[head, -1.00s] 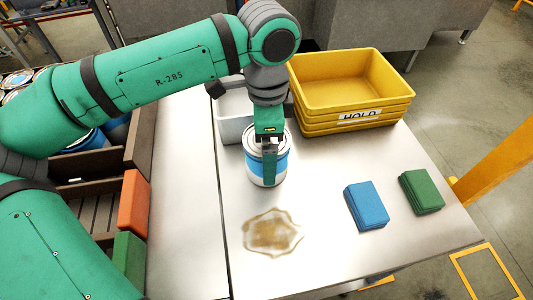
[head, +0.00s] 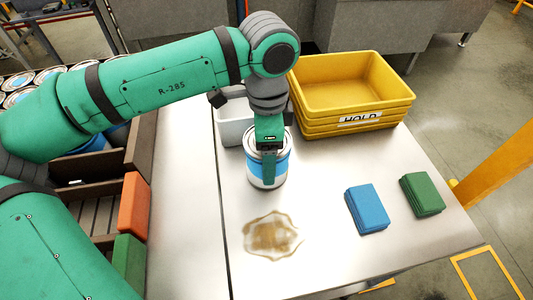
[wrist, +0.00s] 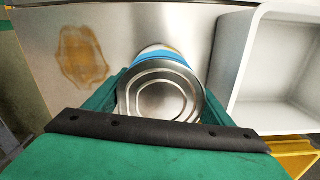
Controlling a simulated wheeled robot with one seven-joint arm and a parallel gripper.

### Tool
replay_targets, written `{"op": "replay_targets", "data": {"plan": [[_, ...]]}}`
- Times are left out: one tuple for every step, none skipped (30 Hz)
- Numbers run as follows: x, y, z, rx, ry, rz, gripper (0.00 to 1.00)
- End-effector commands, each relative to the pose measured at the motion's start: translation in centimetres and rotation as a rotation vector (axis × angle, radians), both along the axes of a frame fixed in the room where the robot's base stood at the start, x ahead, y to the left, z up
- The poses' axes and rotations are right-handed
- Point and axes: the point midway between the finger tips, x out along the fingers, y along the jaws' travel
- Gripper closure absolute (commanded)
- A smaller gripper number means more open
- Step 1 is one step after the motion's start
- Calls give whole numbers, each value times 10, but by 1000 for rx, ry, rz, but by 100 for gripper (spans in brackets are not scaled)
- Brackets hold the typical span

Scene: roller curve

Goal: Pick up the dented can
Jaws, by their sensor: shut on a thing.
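The can (head: 282,170), silver with a blue and white band, stands upright on the steel table (head: 330,235). It also shows from above in the wrist view (wrist: 160,97), its ringed metal lid facing the camera. I cannot make out a dent from these views. My gripper (head: 268,172) points down at the can. In the wrist view its green fingers lie along the left and right sides of the can, shut on it. One finger covers part of the can's front in the head view. I see no clear gap between can and table.
A brown spill (head: 271,236) lies in front of the can. A grey-white bin (head: 230,128) stands close behind it. Yellow stacked trays marked HOLD (head: 350,112) are at back right. A blue pad stack (head: 366,208) and a green one (head: 421,194) lie at right.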

Motion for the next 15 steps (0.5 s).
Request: {"op": "replay_targets", "data": {"plan": [[0,-1,3,-2,-1,0,54],[0,-1,5,-2,-2,-1,54],[0,-1,9,-2,-2,-1,54],[0,-1,12,-2,-1,-1,54],[1,-1,17,-3,-2,-1,54],[1,-1,23,-3,-1,-2,54],[1,-1,30,-4,-2,-2,54],[-4,-1,35,-2,-2,-3,54],[-12,-2,43,-3,-2,-3,54],[-18,-2,49,-1,-3,-5,54],[-23,-3,56,-2,-3,-4,54],[-30,-3,65,-1,-3,-4,54],[-36,-4,72,-2,-4,-4,54],[-42,-4,79,-1,-4,-4,54],[-49,-5,87,-1,-3,-4,54]]}}
